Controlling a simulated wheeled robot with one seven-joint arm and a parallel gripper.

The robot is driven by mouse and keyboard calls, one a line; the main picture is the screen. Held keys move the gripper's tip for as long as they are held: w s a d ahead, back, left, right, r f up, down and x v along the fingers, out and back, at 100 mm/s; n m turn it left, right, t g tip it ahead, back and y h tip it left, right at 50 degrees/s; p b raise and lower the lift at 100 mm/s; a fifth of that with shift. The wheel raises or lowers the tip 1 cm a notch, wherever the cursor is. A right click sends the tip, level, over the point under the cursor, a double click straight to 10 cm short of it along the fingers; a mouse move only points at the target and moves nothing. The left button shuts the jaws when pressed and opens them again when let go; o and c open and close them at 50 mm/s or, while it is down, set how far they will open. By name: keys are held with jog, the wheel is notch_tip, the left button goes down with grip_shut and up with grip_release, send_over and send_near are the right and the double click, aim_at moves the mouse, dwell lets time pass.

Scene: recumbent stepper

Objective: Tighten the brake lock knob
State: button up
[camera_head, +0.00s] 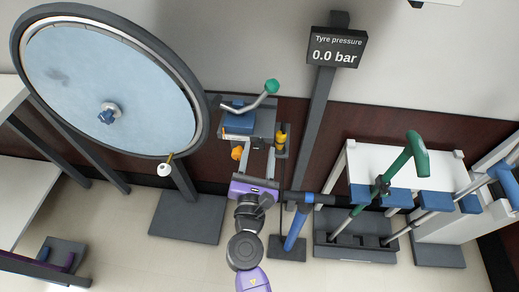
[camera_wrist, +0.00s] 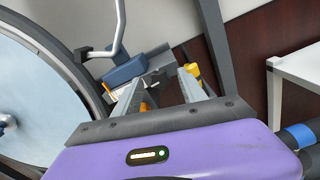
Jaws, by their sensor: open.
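Which part is the brake lock knob I cannot tell for sure. An orange knob (camera_head: 237,153) sits low on the left of the small stand beside the wheel. A yellow knob (camera_head: 281,136) sits on a dark post at its right. My gripper (camera_head: 259,150) is open and empty, its fingers reaching toward the stand between these two knobs. In the wrist view, the yellow knob (camera_wrist: 193,70) is just beyond the right fingertip, and orange (camera_wrist: 145,106) shows partly hidden by the left finger. A blue block (camera_head: 238,123) lies ahead of the fingers.
A crank with a teal ball (camera_head: 272,86) rises above the stand. The large wheel (camera_head: 80,85) is at left. A grey post carries a "Tyre pressure 0.0 bar" display (camera_head: 335,48). A rack with a green-handled pump (camera_head: 417,155) and a white table (camera_head: 380,160) stand at right.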

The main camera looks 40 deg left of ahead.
jog(key=shift+w+a, duration=0.35)
jog(key=shift+w, duration=0.2)
grip_shut()
jog(key=shift+m, duration=0.3)
